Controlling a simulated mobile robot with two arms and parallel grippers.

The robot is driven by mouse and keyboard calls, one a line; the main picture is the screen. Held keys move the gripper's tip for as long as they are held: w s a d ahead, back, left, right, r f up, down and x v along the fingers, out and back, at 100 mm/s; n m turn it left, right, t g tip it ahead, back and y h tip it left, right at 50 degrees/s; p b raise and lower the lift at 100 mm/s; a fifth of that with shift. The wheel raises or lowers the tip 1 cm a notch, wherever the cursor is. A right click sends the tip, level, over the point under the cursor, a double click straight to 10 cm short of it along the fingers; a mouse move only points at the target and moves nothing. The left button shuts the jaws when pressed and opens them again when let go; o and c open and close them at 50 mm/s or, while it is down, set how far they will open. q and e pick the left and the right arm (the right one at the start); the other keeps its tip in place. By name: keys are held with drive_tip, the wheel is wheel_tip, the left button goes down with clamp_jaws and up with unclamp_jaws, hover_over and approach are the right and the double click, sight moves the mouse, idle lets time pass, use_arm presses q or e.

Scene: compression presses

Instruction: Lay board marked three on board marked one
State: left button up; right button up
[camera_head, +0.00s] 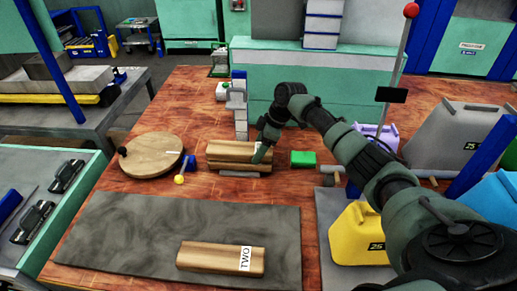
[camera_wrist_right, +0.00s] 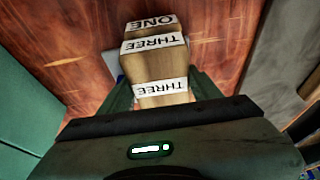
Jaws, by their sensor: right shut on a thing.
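The board marked three (camera_wrist_right: 153,64) is a wooden block with white THREE labels, held between the fingers of my right gripper (camera_wrist_right: 162,88) in the right wrist view. In the head view it is the upper board (camera_head: 225,147) of a stack, with my right gripper (camera_head: 262,152) at its right end. The board marked one (camera_wrist_right: 152,22) shows its ONE label just beyond it; in the head view the lower board (camera_head: 240,166) lies directly under. I cannot tell whether the two boards fully touch. My left gripper is not in view.
A board marked two (camera_head: 215,257) lies on the grey mat (camera_head: 120,235) in front. A round wooden disc (camera_head: 150,154) is left of the stack, and a green block (camera_head: 303,158) is right. A yellow jug (camera_head: 358,235) and a grey jug (camera_head: 452,135) stand at the right.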

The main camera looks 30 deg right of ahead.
drive_tip(key=shift+f+b, duration=0.3)
drive_tip(key=shift+f, duration=0.15)
drive_tip(key=o, duration=1.7)
drive_tip(key=shift+o, duration=0.2)
drive_tip(key=shift+b+v, duration=0.5)
drive_tip(key=shift+v, duration=3.4)
